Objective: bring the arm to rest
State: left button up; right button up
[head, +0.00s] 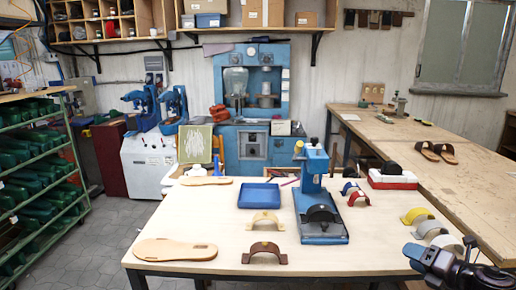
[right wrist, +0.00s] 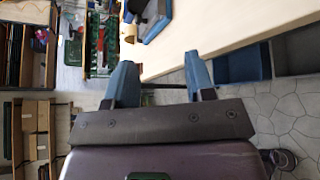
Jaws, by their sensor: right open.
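My right gripper (head: 440,248) is at the lower right of the head view, by the front right corner of the light wooden table (head: 345,262). In the right wrist view its two blue fingers stand wide apart, so the gripper (right wrist: 161,72) is open. Nothing shows between the fingers; the table edge and grey floor lie beyond them. My left gripper is in neither view.
A blue hand press (head: 318,195) stands on the table, with a blue tray (head: 259,196), sole (head: 175,249) and several coloured straps around it. A white strap (head: 447,243) lies close to my right gripper. A workbench (head: 440,170) with sandals is behind right.

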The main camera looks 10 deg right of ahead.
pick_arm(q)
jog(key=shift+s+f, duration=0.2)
pick_arm(e)
jog(key=s+a+f+m+g+h, duration=0.1)
jog(key=s+a+f+m+h, duration=0.1)
jog(key=s+a+f+m, duration=0.6)
jog(key=s+a+f+m+g+h, duration=0.1)
jog(key=s+a+f+m+h, duration=0.1)
jog(key=s+a+f+m, duration=0.7)
jog(key=a+f+m, duration=0.4)
jog(key=f+m, duration=0.1)
jog(key=m, duration=0.4)
jog(key=shift+s+m+g, duration=0.25)
jog(key=shift+m+g, duration=0.15)
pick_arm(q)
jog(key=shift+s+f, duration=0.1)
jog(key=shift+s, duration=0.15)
